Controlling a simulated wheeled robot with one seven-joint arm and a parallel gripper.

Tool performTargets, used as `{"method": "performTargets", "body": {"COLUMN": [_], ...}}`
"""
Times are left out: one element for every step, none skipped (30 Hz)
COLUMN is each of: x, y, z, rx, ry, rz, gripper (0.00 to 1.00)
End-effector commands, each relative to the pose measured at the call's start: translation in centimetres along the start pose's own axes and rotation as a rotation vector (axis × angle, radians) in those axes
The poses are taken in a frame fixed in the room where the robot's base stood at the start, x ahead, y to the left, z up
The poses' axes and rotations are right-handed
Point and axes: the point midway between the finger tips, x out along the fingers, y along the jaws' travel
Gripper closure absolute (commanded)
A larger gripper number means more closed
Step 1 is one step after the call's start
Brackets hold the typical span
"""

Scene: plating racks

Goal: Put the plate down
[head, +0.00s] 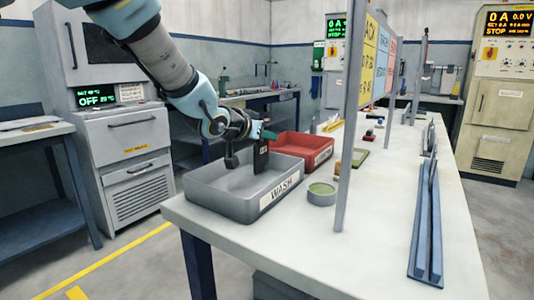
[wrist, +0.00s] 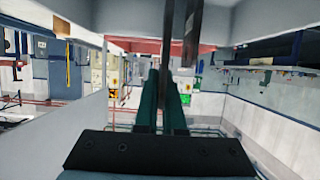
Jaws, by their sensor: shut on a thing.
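A thin dark plate (head: 260,167) with a small pale mark hangs upright at the right end of the grey WASH tray (head: 232,200). My gripper (head: 266,137) is shut on it near the top, above the tray. The plate's lower end is down by the tray's inside; I cannot tell whether it touches the floor or wall. In the wrist view, my teal fingers (wrist: 163,95) close on the plate (wrist: 168,45), which shows nearly edge-on.
A red tray (head: 318,151) stands just behind the WASH tray. A blue slotted rack (head: 428,235) lies at the right. Bare bench (head: 370,225) lies between.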

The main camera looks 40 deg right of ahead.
Motion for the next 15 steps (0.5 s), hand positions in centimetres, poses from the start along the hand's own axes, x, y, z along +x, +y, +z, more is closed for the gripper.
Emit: {"method": "performTargets", "body": {"x": [0.3,0.5,0.7,0.9,1.0,1.2,1.2,1.2,1.2,1.2,1.2,1.2,1.2,1.2,1.2], "y": [0.1,0.0,0.0,0.1,0.1,0.1,0.0,0.0,0.0,-0.1,-0.1,-0.1,-0.1,-0.1,0.0], "z": [0.7,1.1,1.7,2.1,2.5,2.9,3.0,3.1,3.0,3.0,3.0,3.0,3.0,3.0,3.1], "rx": [0.0,-0.001,-0.002,-0.001,0.0,-0.002,-0.001,-0.001,0.0,0.0,0.0,0.0,0.0,0.0,0.0], "ry": [-0.003,-0.004,-0.004,-0.005,-0.005,-0.003,-0.002,-0.002,-0.001,-0.001,-0.001,-0.001,-0.001,-0.001,-0.001], "rz": [0.001,0.0,0.0,0.001,0.001,0.001,0.0,-0.001,-0.001,-0.001,-0.001,-0.001,-0.001,-0.001,-0.001], "gripper": [1.0,1.0,1.0,1.0,1.0,1.0,1.0,1.0,1.0,1.0,1.0,1.0,1.0,1.0,1.0]}}
